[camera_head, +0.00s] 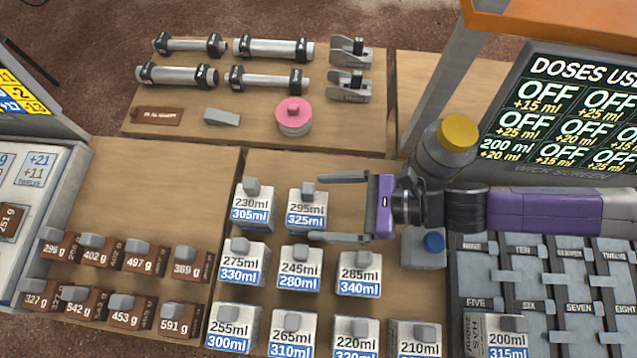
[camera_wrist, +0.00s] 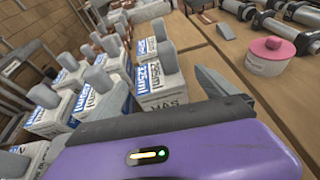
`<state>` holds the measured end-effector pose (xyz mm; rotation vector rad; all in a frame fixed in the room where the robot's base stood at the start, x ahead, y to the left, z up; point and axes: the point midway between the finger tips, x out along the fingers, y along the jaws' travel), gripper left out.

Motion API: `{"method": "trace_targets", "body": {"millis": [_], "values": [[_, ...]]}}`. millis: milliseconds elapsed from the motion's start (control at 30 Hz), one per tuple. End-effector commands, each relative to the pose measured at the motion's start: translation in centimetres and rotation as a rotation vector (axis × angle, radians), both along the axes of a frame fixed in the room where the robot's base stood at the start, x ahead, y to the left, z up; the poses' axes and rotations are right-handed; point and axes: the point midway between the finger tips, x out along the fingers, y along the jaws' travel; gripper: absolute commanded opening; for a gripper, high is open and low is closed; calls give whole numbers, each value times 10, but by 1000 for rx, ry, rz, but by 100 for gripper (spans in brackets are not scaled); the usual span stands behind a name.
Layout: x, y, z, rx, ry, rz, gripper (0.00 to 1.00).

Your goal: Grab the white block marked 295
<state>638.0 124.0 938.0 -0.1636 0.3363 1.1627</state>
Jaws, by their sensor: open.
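The white block marked 295ml over a blue 325ml band (camera_head: 306,214) stands upright in the back row, with a grey knob on top. In the wrist view, the nearest white block, with a blue 325ml label (camera_wrist: 163,92), appears to be the same one. My gripper (camera_head: 314,208) is open and empty. Its fingers point left, one beyond and one in front of the block's upper part in the head view. I cannot tell their height relative to the knob. One finger shows right of the block in the wrist view.
White blocks marked 230ml (camera_head: 252,210), 245ml (camera_head: 299,272) and 285ml (camera_head: 359,276) stand close by. Brown weights (camera_head: 180,318) stand at left. A pink-lidded pot (camera_head: 294,118) is behind. A yellow-capped bottle (camera_head: 446,150) and a slotted panel (camera_head: 545,290) are at right.

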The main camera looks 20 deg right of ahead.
Motion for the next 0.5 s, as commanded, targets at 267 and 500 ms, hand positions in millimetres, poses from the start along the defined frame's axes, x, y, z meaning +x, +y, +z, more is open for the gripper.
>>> {"method": "trace_targets", "body": {"millis": [267, 500], "values": [[-8, 19, -24, -57, -29, 59, 96], [-1, 40, -32, -56, -28, 59, 96]]}}
